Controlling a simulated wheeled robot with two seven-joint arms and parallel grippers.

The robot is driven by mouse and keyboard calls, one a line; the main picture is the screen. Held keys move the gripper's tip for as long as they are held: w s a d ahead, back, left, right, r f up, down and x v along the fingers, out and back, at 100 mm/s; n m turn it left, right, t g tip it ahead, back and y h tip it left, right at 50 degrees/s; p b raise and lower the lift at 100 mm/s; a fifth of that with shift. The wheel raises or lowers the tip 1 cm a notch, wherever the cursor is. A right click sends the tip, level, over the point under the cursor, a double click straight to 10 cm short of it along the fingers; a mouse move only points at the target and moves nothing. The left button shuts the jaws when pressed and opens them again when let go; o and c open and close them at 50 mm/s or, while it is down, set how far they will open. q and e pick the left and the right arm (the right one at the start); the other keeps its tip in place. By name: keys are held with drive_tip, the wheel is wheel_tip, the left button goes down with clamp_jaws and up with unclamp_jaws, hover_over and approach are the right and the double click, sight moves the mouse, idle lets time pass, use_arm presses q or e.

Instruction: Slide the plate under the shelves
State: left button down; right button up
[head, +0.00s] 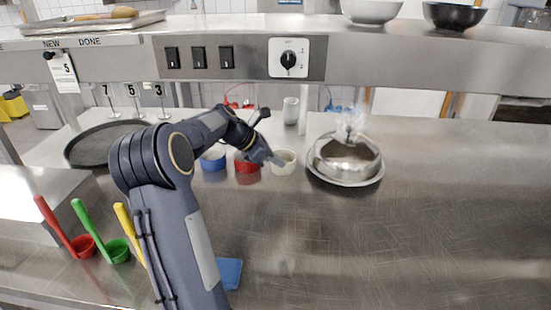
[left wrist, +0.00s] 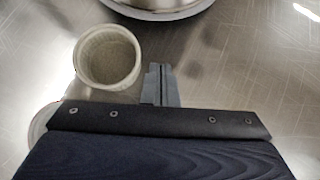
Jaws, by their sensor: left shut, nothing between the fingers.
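A round metal plate (head: 345,182) with a shiny domed metal cover (head: 347,155) on it stands on the steel counter, right of centre. The plate's edge also shows at the top of the left wrist view (left wrist: 155,14). The shelf (head: 400,62) spans the counter above and behind it. My left gripper (head: 276,160) is shut and empty, left of the plate and apart from it, beside a white ramekin (head: 283,163). Its closed fingers show in the left wrist view (left wrist: 160,82), just right of the white ramekin (left wrist: 108,57). My right gripper is out of view.
Blue (head: 213,161) and red (head: 247,168) cups stand left of the ramekin. A dark round tray (head: 100,145) lies at the back left. Red (head: 83,246), green (head: 117,250) and yellow ladles stand front left. The counter right of the plate is clear.

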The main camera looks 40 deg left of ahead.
sight(321, 160)
use_arm(q)
drive_tip(key=x, duration=0.6)
drive_tip(key=shift+s, duration=0.1)
drive_tip(key=shift+w+d+f+p, duration=0.1)
drive_tip(key=shift+w+d, duration=0.2)
drive_tip(key=shift+w, duration=0.35)
drive_tip(key=shift+w+d+p, duration=0.1)
drive_tip(key=shift+w+d, duration=0.25)
drive_tip(key=shift+w, duration=0.3)
drive_tip(key=shift+w+d+f+p, duration=0.1)
drive_tip(key=shift+w+d, duration=0.2)
drive_tip(key=shift+w, duration=0.3)
drive_tip(key=w+d+p, duration=0.1)
drive_tip(key=w, duration=0.1)
drive_tip(key=w+d+p, duration=0.1)
drive_tip(key=w+p, duration=0.1)
drive_tip(key=w+d+p, duration=0.1)
drive_tip(key=w+p, duration=0.1)
drive_tip(key=shift+w+d+r, duration=0.15)
drive_tip(key=shift+d+r, duration=0.05)
drive_tip(key=shift+d, duration=0.05)
drive_tip(key=shift+w+f, duration=0.1)
drive_tip(key=shift+w, duration=0.05)
